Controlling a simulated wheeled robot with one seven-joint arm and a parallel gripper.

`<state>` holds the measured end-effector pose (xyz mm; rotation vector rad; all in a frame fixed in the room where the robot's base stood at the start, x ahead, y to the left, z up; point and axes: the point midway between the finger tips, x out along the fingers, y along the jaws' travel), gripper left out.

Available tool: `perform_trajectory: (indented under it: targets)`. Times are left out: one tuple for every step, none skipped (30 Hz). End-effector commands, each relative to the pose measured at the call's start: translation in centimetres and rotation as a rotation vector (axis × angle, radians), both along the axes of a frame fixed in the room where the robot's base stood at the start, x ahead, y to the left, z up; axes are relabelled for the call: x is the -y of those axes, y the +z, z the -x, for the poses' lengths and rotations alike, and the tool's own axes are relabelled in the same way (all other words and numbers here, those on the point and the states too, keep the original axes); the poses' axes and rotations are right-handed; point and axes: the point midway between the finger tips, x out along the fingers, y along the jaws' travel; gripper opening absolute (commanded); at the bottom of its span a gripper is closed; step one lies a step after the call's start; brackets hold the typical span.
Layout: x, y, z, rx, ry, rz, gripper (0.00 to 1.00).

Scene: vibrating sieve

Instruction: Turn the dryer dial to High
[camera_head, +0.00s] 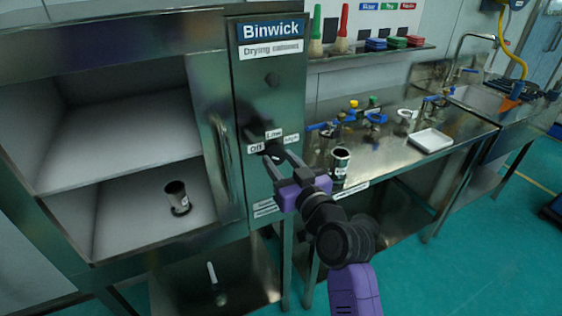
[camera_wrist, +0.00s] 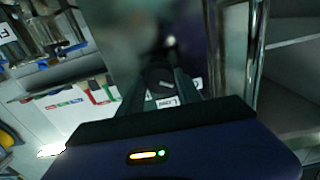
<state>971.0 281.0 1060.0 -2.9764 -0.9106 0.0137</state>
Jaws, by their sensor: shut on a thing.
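The drying cabinet (camera_head: 262,95) has a panel with labels reading Off, Low and High around a dark dial (camera_head: 274,148). My gripper (camera_head: 272,155) reaches the panel from the lower right, and its two fingers are shut on the dial. The fingers cover much of the dial, so I cannot tell which label it points to. In the wrist view the dial (camera_wrist: 160,80) sits between the fingertips, with the Low label (camera_wrist: 168,102) close by.
The cabinet's left compartment is open, with a dark metal cup (camera_head: 177,193) on its floor. A vertical handle (camera_head: 224,150) stands left of the panel. The steel bench (camera_head: 400,160) at right holds another cup (camera_head: 341,163), a white tray (camera_head: 432,140) and several small items.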

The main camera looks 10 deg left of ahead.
Motion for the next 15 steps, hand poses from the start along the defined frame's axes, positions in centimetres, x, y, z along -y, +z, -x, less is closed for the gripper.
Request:
perform_trajectory:
  targets:
    - [0.02,0.01,0.01,-0.01,0.0,-0.013,0.01]
    - [0.02,0.01,0.01,-0.016,0.0,-0.023,0.01]
    - [0.02,0.01,0.01,-0.028,0.0,-0.039,0.01]
    - [0.02,0.02,0.01,-0.037,0.0,-0.052,0.01]
    - [0.02,0.02,0.01,-0.047,0.0,-0.067,0.01]
    - [0.02,0.03,0.01,-0.062,0.0,-0.09,0.01]
    - [0.02,0.04,0.01,-0.074,0.0,-0.108,0.01]
    - [0.03,0.05,0.02,-0.087,0.0,-0.127,0.01]
    - [0.03,0.06,0.01,-0.105,0.0,-0.154,0.01]
    - [0.04,0.07,0.01,-0.121,0.0,-0.177,0.01]
    - [0.04,0.08,0.01,-0.136,-0.001,-0.199,0.01]
    - [0.04,0.09,0.02,-0.156,-0.001,-0.23,0.01]
    - [0.04,0.1,0.02,-0.172,-0.001,-0.253,0.01]
    - [0.03,0.09,0.03,-0.188,-0.001,-0.276,0.01]
    - [0.02,0.09,0.03,-0.21,0.0,-0.308,0.01]
